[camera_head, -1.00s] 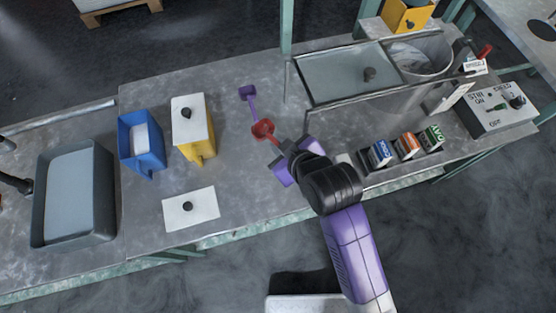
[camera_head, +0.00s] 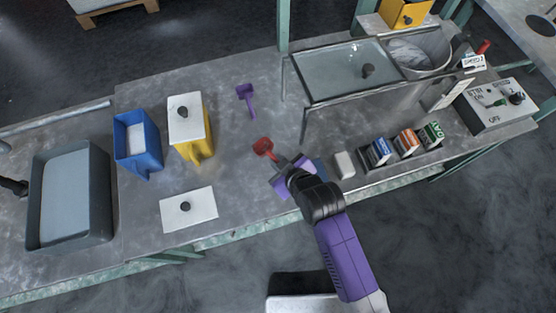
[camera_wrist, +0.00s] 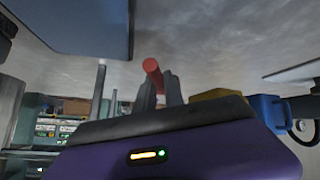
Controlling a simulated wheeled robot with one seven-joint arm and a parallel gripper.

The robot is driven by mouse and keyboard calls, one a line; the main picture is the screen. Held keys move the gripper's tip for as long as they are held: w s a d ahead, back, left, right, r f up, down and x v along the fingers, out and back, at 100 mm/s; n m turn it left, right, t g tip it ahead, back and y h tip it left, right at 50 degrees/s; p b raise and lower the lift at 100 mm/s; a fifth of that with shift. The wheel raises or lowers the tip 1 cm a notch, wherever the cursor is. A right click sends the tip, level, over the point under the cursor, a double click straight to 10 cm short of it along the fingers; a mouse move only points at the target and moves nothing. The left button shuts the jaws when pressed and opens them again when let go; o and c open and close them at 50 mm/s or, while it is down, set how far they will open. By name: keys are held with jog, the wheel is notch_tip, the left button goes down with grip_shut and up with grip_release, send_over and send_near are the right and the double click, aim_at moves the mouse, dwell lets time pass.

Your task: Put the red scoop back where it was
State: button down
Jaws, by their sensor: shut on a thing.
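The red scoop (camera_head: 262,147) is in the middle of the head view, its bowl pointing to the upper left, away from my gripper. My gripper (camera_head: 282,164) is shut on its handle. A purple scoop (camera_head: 246,96) lies on the bench (camera_head: 235,180) farther back, apart from the red one. I cannot tell how high the red scoop is above the bench.
Left are a yellow bin (camera_head: 198,145) with a white lid, a blue bin (camera_head: 137,145) and a grey tray (camera_head: 40,215). A white plate with a knob (camera_head: 188,210) lies in front. Right are a glass-topped stand (camera_head: 345,72), a white block (camera_head: 344,165) and several small boxes (camera_head: 405,143).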

jog(key=c, duration=1.9)
grip_release()
jog(key=shift+f, duration=0.15)
jog(key=o, duration=0.5)
jog(key=shift+c, duration=0.2)
jog(key=shift+r, duration=0.25)
jog(key=v, duration=1.2)
jog(key=shift+p, duration=0.45)
jog(key=shift+s+d+f, duration=0.1)
jog(key=shift+d+f, duration=0.05)
